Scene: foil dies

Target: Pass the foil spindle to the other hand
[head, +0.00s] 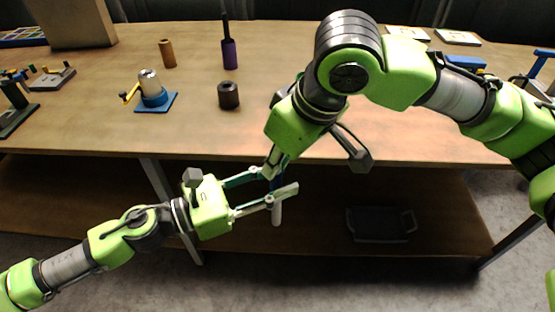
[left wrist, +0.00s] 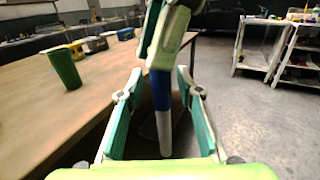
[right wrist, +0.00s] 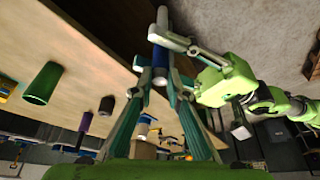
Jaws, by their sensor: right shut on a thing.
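The foil spindle is a thin rod with a blue part and a white lower end. Its white end (head: 276,213) hangs in front of the table edge in the head view. In the left wrist view the spindle (left wrist: 162,115) stands nearly upright. My right gripper (left wrist: 160,50) is shut on its upper part from above; its fingertips also meet at the rod in the right wrist view (right wrist: 153,70). My left gripper (head: 281,181) is open, with one finger on each side of the spindle below the right fingers. In the left wrist view gaps show between the spindle and both left fingers.
On the table (head: 110,120) stand a blue-based holder (head: 152,95), a dark brown cylinder (head: 228,95), a tan cylinder (head: 168,53) and a purple cylinder (head: 229,54). A green cup (left wrist: 65,68) stands near the edge. A dark tray (head: 380,225) lies on the lower shelf.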

